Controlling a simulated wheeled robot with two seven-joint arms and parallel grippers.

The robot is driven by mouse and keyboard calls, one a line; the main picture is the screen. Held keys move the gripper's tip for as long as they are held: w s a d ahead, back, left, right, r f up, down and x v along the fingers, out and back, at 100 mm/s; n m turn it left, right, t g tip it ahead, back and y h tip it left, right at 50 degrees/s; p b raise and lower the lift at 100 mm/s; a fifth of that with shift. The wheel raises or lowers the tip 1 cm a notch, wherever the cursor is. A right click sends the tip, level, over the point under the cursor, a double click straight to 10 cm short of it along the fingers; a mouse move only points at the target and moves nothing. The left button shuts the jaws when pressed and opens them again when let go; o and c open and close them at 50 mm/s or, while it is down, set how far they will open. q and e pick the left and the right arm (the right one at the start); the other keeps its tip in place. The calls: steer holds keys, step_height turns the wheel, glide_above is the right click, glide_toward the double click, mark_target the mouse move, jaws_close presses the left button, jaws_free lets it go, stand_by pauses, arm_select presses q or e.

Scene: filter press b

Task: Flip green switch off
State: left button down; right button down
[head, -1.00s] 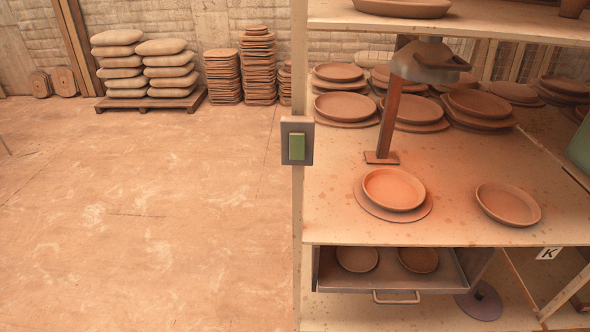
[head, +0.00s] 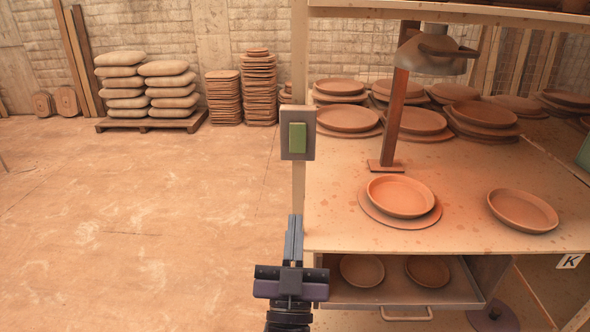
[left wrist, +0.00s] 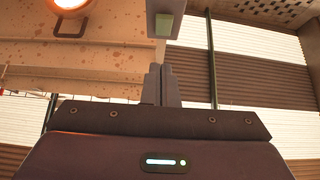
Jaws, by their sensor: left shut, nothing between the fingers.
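The green switch (head: 297,137) is a green rocker in a grey box on the upright post at the left edge of the shelving. My left gripper (head: 294,222) is below the switch box, shut and empty, with its fingers pointing up and away toward the post. In the left wrist view the shut fingertips (left wrist: 161,70) are under the switch box, and the green switch (left wrist: 161,24) shows above them with a gap between. Which way the rocker is tipped cannot be told. My right gripper is not in view.
The work shelf (head: 450,200) right of the post holds several clay plates and a metal lamp (head: 432,52). A drawer (head: 400,298) with plates is below.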

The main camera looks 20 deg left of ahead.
arm_select(q)
steer(key=shift+s+a+r+n, duration=0.2)
steer(key=shift+s+r+n, duration=0.1)
steer(key=shift+r, duration=0.2)
steer(key=p, duration=0.4)
glide_toward(296, 141)
step_height(296, 141, up, 4)
steer(key=w, duration=0.1)
steer(key=w+a, duration=0.1)
steer(key=w, duration=0.1)
steer(key=shift+w+a+f, duration=0.1)
steer(key=shift+w+f, duration=0.05)
steer(key=shift+w, duration=0.2)
steer(key=shift+w+a+f+p, duration=0.2)
steer(key=shift+w+p, duration=0.1)
steer(key=shift+w, duration=0.15)
steer(key=shift+d, duration=0.1)
